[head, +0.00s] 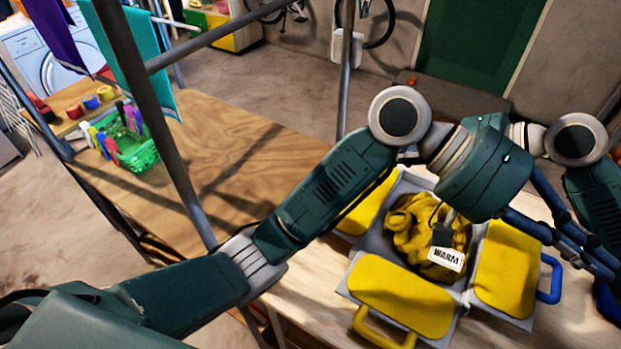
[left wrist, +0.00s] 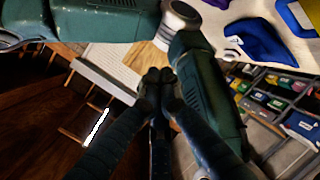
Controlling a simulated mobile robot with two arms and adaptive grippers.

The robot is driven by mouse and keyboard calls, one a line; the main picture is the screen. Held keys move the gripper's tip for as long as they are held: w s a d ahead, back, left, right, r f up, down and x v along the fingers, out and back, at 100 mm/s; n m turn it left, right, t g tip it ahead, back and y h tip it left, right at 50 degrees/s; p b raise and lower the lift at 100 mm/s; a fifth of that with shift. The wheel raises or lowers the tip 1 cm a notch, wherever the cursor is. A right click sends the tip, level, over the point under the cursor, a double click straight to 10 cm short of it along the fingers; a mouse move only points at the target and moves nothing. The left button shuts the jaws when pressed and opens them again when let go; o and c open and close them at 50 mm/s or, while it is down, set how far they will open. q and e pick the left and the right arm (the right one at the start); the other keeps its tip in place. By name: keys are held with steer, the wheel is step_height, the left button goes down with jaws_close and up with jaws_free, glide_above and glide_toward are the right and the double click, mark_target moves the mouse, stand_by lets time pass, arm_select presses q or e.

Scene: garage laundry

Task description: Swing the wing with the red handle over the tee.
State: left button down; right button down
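A grey folding board with yellow padded wings stands on the wooden table in the head view. A crumpled yellow tee (head: 405,222) lies in its middle, with a tag reading WARM (head: 445,258). The near wing (head: 400,297) has a yellow handle and the right wing (head: 506,268) a blue handle. A third wing (head: 368,207) shows at the left, partly behind my arm. I see no red handle; the board's far side is hidden by my arm. My left gripper (head: 600,262) hangs right of the board, fingertips together and empty; it also shows in the left wrist view (left wrist: 158,76).
Metal posts (head: 180,170) cross the left side. A green basket (head: 135,150) with coloured bottles stands on the far wooden table (head: 240,160), whose middle is bare. My right arm's links are close to my left gripper. A blue cloth (left wrist: 258,42) lies beyond in the left wrist view.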

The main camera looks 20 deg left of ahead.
arm_select(q)
steer(key=w+a+r+m+g+h, duration=0.1)
steer(key=w+a+r+m+h, duration=0.1)
steer(key=w+a+r+h, duration=0.35)
steer(key=w+a+r+m+g+h, duration=0.15)
steer(key=w+a+r, duration=0.25)
steer(key=w+r, duration=0.4)
steer(key=w+a+f+n+t+y, duration=0.35)
steer(key=w+a+n+t, duration=0.3)
steer(key=w+a, duration=0.4)
steer(key=w+a+f+n+t+y, duration=0.2)
steer(key=w+a+f+n+t, duration=0.45)
steer(key=w, duration=0.75)
steer(key=w+a+f+n+t+y, duration=0.1)
steer(key=w+a+f+n+y, duration=0.2)
steer(key=a+f+n+y, duration=0.85)
steer(key=s+a+f+n+g+h, duration=0.1)
steer(key=s+a+f+g+h, duration=0.1)
steer(key=s+a+f+g, duration=0.4)
steer(key=s+a+f+n+g+h, duration=0.15)
steer(key=s+f, duration=0.25)
steer(key=s, duration=0.4)
steer(key=s+x, duration=0.1)
steer(key=x, duration=0.8)
steer(key=shift+d+f+g, duration=0.15)
steer(key=shift+f+g, duration=0.1)
steer(key=shift+g, duration=0.05)
